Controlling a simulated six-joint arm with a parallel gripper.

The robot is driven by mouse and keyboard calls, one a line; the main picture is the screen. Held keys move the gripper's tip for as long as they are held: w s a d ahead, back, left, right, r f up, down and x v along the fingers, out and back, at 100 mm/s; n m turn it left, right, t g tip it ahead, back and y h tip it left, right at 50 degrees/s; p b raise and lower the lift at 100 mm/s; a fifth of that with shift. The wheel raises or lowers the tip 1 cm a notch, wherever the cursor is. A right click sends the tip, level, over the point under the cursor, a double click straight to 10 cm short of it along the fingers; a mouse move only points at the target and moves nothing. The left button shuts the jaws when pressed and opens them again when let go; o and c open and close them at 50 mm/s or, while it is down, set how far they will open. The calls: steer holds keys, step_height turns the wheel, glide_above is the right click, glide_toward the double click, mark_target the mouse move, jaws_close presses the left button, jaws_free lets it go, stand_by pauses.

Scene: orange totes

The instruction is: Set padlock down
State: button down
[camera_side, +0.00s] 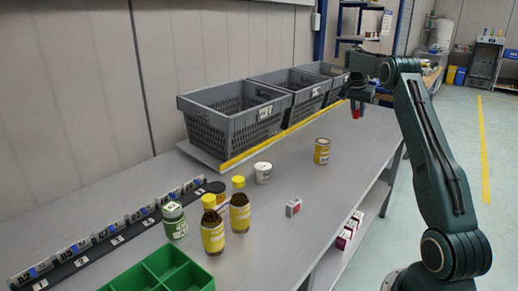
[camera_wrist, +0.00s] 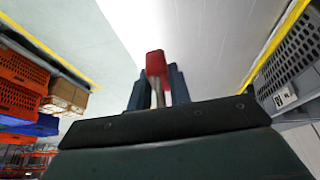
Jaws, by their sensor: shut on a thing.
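The padlock (camera_wrist: 156,64) is red with a grey metal shackle and is held between the two fingers of my gripper (camera_wrist: 157,88) in the wrist view. In the side view the red padlock (camera_side: 356,114) hangs just below my gripper (camera_side: 357,103), which is near the far right edge of the table. My gripper is shut on it. It appears to be held above the table level, with the grey tabletop (camera_side: 300,160) to its left.
Grey crates (camera_side: 238,115) stand along the table's back. Bare table lies between the can and the right edge.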

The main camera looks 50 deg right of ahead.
steer(key=w+a, duration=0.7)
steer(key=a, duration=0.4)
glide_above(305, 175)
steer(key=a, duration=0.2)
steer(key=shift+s+d+f, duration=0.1)
steer(key=shift+d+f, duration=0.05)
steer(key=shift+f, duration=4.8)
steer(key=shift+d+f, duration=0.1)
steer(key=shift+f, duration=4.8)
steer(key=shift+f, duration=0.15)
steer(key=c, duration=1.3)
jaws_free()
